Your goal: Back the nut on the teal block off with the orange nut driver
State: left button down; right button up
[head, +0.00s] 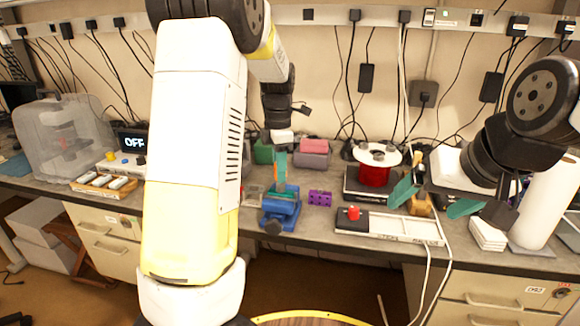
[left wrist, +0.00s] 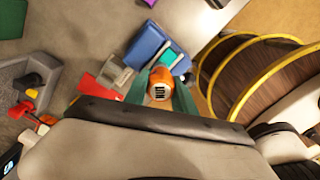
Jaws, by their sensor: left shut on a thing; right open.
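My left gripper (head: 280,172) points down over the blue vise (head: 281,212) on the bench. It is shut on the orange nut driver (left wrist: 160,84), whose handle end shows between the teal fingers in the left wrist view. The teal block (head: 288,190) is held in the vise; part of it also shows just beyond the driver in the left wrist view (left wrist: 169,57). The nut and the driver's tip are hidden, so I cannot tell whether they touch. My right gripper (head: 434,199) is open and empty above the bench's right side.
A purple block (head: 320,198) stands right of the vise. A pale panel with a red button (head: 354,212) lies near the front edge. A red spool (head: 375,174) stands behind it. White stacked pieces (head: 487,235) and a paper roll (head: 543,200) are at right. A battery tray (head: 105,185) is at left.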

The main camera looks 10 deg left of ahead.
pick_arm(q)
jog(key=n, duration=0.4)
jog(key=shift+w, duration=0.1)
jog(key=c, duration=1)
grip_release()
